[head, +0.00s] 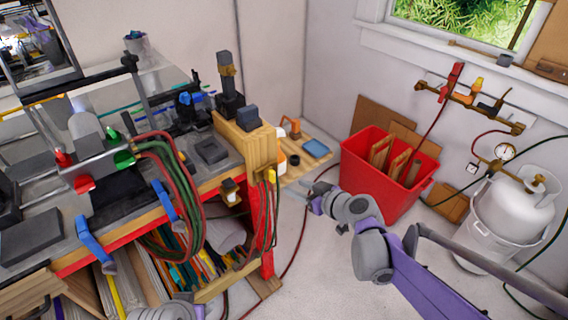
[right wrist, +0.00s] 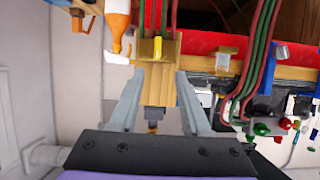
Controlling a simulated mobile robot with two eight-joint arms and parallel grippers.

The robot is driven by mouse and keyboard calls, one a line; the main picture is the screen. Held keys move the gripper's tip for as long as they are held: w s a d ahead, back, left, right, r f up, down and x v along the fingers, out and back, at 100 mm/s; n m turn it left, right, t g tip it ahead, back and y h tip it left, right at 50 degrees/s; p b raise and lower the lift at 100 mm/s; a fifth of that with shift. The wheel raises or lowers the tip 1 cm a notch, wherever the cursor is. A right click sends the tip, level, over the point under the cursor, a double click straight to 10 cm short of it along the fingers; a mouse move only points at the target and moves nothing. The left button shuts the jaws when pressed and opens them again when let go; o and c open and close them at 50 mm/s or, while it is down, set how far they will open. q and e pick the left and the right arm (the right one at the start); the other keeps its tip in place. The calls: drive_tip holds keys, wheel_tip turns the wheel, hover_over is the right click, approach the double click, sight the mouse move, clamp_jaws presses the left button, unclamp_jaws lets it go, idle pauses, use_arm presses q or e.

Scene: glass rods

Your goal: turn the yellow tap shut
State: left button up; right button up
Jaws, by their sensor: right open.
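A small yellow tap handle (head: 271,176) sits on the wooden block at the bench's right end, among red and green hoses. In the right wrist view the yellow handle (right wrist: 158,48) stands ahead of the fingertips, roughly centred between them. My right gripper (head: 306,191) is to the right of the handle in the head view, apart from it. In the right wrist view its fingers (right wrist: 160,75) are spread with nothing held between them.
Hoses (head: 160,180) hang over the bench front. A white bottle with an orange top (right wrist: 117,25) is close to the block. A red bin (head: 385,180) and a white gas cylinder (head: 515,210) stand at right. The floor between bench and bin is mostly clear.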

sight(274, 174)
drive_tip(key=x, duration=1.1)
drive_tip(key=shift+w+r, duration=0.3)
drive_tip(key=shift+w, duration=0.15)
clamp_jaws()
